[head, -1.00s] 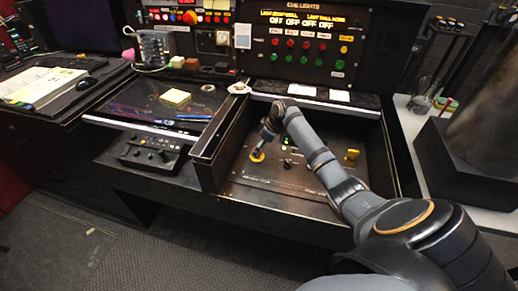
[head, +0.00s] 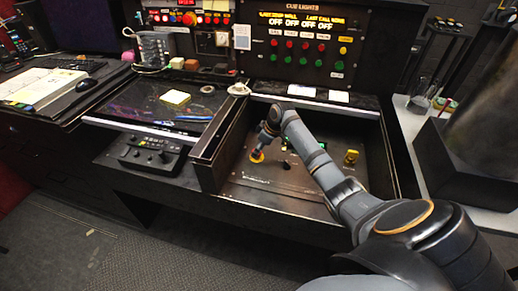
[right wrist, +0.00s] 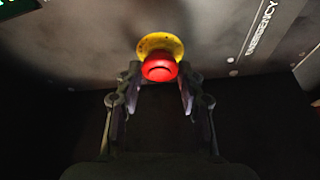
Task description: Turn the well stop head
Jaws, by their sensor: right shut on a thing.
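The well stop head (right wrist: 160,67) is a red mushroom-shaped button on a round yellow base, on the dark panel in the right wrist view. In the head view its yellow base (head: 257,157) shows at the left of the recessed well, and the red head is mostly hidden by my gripper. My right gripper (right wrist: 158,80) has a finger on each side of the red head and is shut on it. It reaches down into the well in the head view (head: 262,146). My left gripper is not in view.
The well (head: 240,192) has raised walls. A yellow part (head: 351,157) sits at its right and a small dark knob (head: 286,164) in the middle. Behind stands the cue lights panel (head: 300,45) with red and green buttons. A control box (head: 150,155) is left.

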